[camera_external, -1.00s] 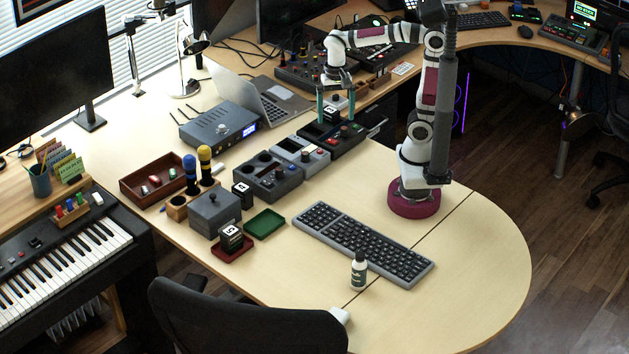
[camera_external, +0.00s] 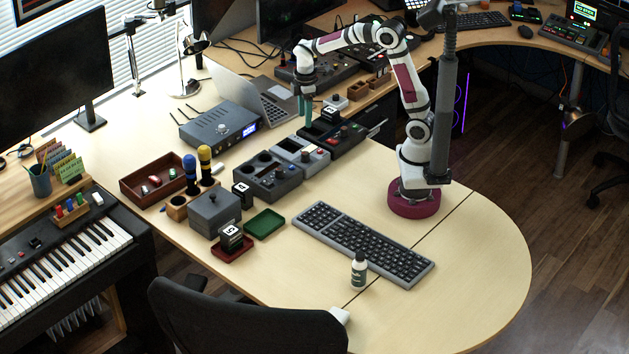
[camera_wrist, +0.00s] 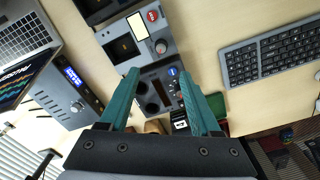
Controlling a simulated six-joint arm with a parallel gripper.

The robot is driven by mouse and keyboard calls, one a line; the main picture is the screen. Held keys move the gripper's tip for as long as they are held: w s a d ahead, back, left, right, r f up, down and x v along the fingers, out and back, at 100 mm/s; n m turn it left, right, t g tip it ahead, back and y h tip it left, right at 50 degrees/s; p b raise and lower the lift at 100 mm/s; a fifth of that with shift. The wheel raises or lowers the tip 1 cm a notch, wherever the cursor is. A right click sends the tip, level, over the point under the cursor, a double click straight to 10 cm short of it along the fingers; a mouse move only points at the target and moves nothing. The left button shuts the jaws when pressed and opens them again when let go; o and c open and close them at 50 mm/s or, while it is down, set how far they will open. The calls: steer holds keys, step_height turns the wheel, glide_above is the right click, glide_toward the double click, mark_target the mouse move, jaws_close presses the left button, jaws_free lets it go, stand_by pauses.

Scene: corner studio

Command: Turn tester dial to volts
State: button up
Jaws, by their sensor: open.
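A light grey unit, likely the tester (camera_external: 287,146), stands in the row of boxes on the desk. In the wrist view it shows as a grey box (camera_wrist: 119,28) with a dark recess, a pale panel, a red round part (camera_wrist: 152,15) and a grey dial (camera_wrist: 161,46). The dial's marks are too small to read. My gripper (camera_external: 304,109) has teal fingers and hangs above the far side of this row, pointing down. In the wrist view its fingertips (camera_wrist: 160,76) are apart with nothing held between them, seen against the units below.
A dark console (camera_external: 268,180) and a black unit (camera_external: 345,136) flank the grey one. The laptop (camera_external: 262,100) and blue-display box (camera_external: 217,131) stand close behind. The keyboard (camera_external: 363,240) lies in front, with a bottle (camera_external: 358,270) beside it. Bare desk lies at right.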

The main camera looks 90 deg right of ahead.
mark_target(305, 153)
step_height(305, 153, down, 15)
steer(key=shift+r, duration=0.2)
jaws_close()
